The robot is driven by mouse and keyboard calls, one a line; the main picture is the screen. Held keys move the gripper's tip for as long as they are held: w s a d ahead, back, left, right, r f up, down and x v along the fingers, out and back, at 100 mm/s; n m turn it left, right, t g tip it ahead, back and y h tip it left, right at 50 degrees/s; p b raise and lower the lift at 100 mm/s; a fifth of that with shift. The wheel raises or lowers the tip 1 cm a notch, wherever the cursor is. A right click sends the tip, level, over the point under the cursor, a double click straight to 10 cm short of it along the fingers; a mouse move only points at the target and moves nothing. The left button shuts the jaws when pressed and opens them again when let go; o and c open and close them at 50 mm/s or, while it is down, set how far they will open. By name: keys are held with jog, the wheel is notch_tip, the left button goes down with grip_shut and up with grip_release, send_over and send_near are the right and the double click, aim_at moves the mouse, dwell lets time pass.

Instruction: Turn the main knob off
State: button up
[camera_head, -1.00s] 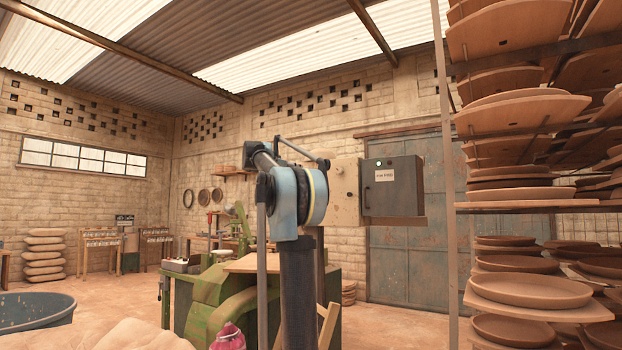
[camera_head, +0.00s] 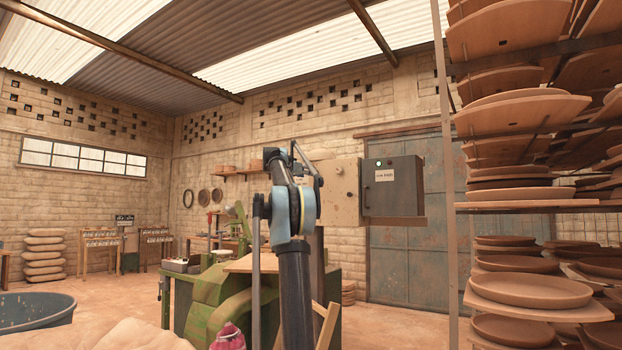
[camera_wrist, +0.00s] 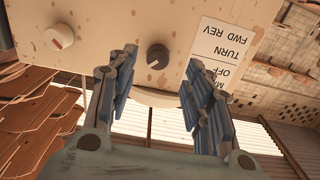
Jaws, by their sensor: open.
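A beige, chipped control panel (camera_wrist: 110,20) fills the upper wrist view, which looks upside down. A dark round knob (camera_wrist: 158,56) and a pale knob with a red mark (camera_wrist: 60,37) are on it. Neither knob has a readable name of its own. A white label (camera_wrist: 222,54) beside the dark knob reads OFF, TURN, FWD REV, with one line partly hidden by a finger. My gripper (camera_wrist: 160,80) is open and empty, its blue fingers on either side of the dark knob in the picture; contact is unclear. The panel (camera_head: 346,192) also shows in the head view behind my arm.
A grey electrical box (camera_head: 392,186) with a green light is right of the panel. A rack of clay plates (camera_head: 530,205) stands close on the right. A green machine (camera_head: 215,292) is left of my arm. Open floor (camera_head: 110,297) lies at left.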

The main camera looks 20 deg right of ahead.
jog(key=shift+x, duration=2.6)
